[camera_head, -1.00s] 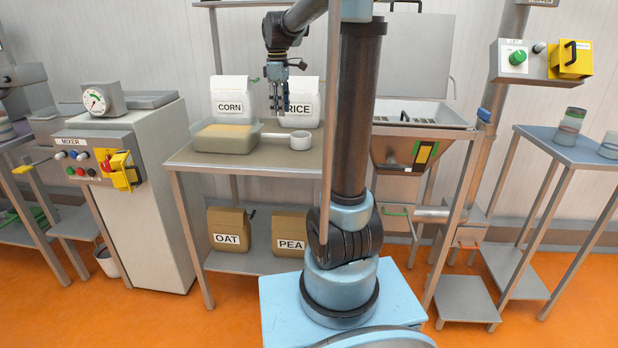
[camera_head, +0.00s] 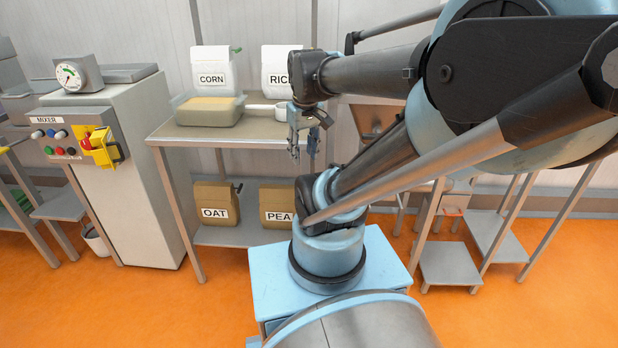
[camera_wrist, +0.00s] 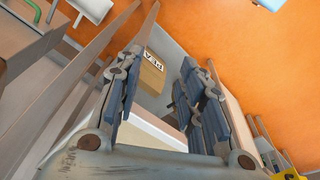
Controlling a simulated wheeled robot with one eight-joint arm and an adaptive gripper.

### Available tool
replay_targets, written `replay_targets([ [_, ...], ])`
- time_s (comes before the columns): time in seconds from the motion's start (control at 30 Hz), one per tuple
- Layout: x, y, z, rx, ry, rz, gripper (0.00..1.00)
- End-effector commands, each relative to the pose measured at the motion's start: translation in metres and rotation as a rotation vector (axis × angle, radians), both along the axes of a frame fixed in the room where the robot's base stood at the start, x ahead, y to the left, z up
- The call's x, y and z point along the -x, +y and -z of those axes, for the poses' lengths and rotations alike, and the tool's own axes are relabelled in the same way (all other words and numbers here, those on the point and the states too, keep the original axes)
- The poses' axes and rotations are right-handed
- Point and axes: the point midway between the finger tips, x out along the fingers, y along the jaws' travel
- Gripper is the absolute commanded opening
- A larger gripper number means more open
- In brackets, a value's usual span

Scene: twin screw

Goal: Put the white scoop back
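The white scoop (camera_head: 281,112) lies on the tabletop beside the clear tub (camera_head: 212,117), with its handle (camera_head: 260,106) pointing left toward the tub. My gripper (camera_head: 302,152) hangs fingers-down at the front right of the table (camera_head: 175,134), right of and lower than the scoop, apart from it. In the wrist view my gripper (camera_wrist: 160,72) has its two dark-padded fingers spread with nothing held between them. The scoop cannot be made out in the wrist view.
A CORN bag (camera_head: 212,62) and a RICE bag (camera_head: 280,60) stand behind the tub. OAT (camera_head: 215,203) and PEA (camera_head: 277,212) bags sit on the lower shelf; PEA also shows in the wrist view (camera_wrist: 152,75). The mixer (camera_head: 75,130) stands left, with open orange floor in front.

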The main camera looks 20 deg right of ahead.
Motion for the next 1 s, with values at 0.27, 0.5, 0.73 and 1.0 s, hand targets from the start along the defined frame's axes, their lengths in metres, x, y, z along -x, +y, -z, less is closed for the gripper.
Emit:
replay_targets([
  [0.27,0.044,-0.005,0.053,-0.03,-0.029,0.174,0.36],
  [0.5,0.05,-0.006,0.062,-0.036,-0.035,0.208,0.36],
  [0.73,0.049,-0.006,0.062,-0.035,-0.035,0.206,0.36],
  [1.0,0.04,-0.006,0.066,-0.035,-0.022,0.206,0.36],
])
